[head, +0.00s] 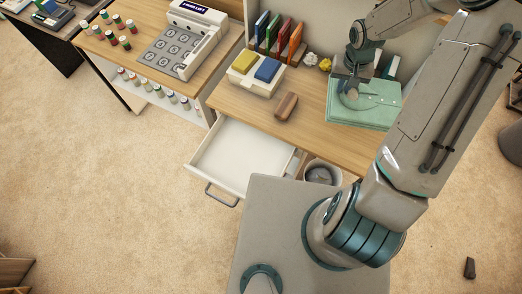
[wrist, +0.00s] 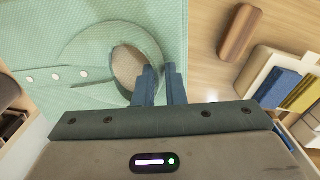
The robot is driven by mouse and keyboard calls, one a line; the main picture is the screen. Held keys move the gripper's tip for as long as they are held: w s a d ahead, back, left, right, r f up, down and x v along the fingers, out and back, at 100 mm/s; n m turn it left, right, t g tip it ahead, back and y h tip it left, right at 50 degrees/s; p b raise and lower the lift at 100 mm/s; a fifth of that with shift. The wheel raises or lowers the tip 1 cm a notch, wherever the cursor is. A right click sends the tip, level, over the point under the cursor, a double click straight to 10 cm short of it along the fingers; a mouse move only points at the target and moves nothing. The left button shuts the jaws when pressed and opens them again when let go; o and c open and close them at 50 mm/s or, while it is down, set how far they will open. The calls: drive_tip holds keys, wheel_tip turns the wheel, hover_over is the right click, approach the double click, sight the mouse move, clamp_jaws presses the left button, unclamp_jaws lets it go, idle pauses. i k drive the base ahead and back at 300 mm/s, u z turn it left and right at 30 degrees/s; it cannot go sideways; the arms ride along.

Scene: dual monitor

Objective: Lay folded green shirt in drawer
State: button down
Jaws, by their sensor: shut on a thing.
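The folded green shirt (head: 365,103) lies flat on the right part of the wooden desk, its collar and white buttons showing in the wrist view (wrist: 60,50). My gripper (head: 350,88) is down at the shirt's collar. In the wrist view my gripper (wrist: 162,68) has its two blue-grey fingers close together at the collar's edge, shut on the shirt. The exact pinch is partly hidden. The white drawer (head: 240,150) under the desk is pulled open, and its visible inside is empty.
A brown wooden block (head: 286,106) lies between the shirt and a white box (head: 255,74) with yellow and blue pads. Colored folders (head: 280,36) stand behind. A bin (head: 322,172) stands below the desk, right of the drawer. Carpet in front of the drawer is clear.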

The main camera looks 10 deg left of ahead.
sight(241, 165)
drive_tip(key=z, duration=2.2)
drive_tip(key=k, duration=1.05)
drive_tip(key=u, duration=2.2)
